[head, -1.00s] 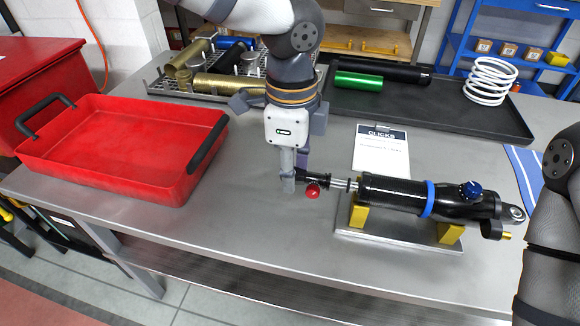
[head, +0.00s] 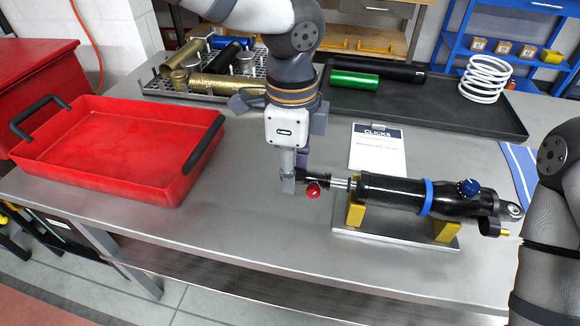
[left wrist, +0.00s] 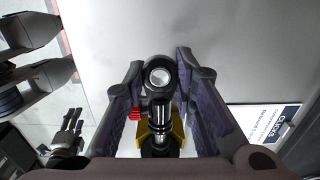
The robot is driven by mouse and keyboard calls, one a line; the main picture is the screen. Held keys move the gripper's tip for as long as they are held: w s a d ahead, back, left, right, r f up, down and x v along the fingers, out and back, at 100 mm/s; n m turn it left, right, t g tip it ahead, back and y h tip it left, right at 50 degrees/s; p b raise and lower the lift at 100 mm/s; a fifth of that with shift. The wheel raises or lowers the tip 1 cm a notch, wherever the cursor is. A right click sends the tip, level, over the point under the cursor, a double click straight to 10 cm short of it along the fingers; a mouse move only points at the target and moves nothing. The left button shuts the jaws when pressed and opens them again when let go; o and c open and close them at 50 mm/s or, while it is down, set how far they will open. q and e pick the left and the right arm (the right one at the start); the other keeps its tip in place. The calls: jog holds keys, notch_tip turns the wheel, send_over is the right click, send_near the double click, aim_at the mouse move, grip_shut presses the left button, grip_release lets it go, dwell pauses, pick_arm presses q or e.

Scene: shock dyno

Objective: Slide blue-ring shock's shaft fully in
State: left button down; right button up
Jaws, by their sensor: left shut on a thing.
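The black shock (head: 392,189) with a blue ring (head: 427,198) lies on its side in a cradle with yellow supports (head: 355,214). Its bright shaft (head: 342,182) sticks out to the left, with a short length showing between the body and the dark end piece. A red knob (head: 313,191) hangs by that end piece. My left gripper (head: 296,172) points down and is shut on the shaft's end. In the left wrist view its fingers (left wrist: 160,80) flank the round shaft end (left wrist: 160,76), and the shaft (left wrist: 159,120) runs on behind it.
A red tray (head: 207,145) stands at the left. A label card (head: 377,152) lies behind the shock. A black tray (head: 450,112) holds a green cylinder (head: 354,79) and a white spring (head: 484,80). A rack of brass parts (head: 205,88) stands at the back. The bench front is clear.

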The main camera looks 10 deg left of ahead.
aim_at(321, 176)
pick_arm(q)
jog(key=shift+s+d, duration=0.1)
jog(key=shift+d, duration=2.25)
dwell(5.7)
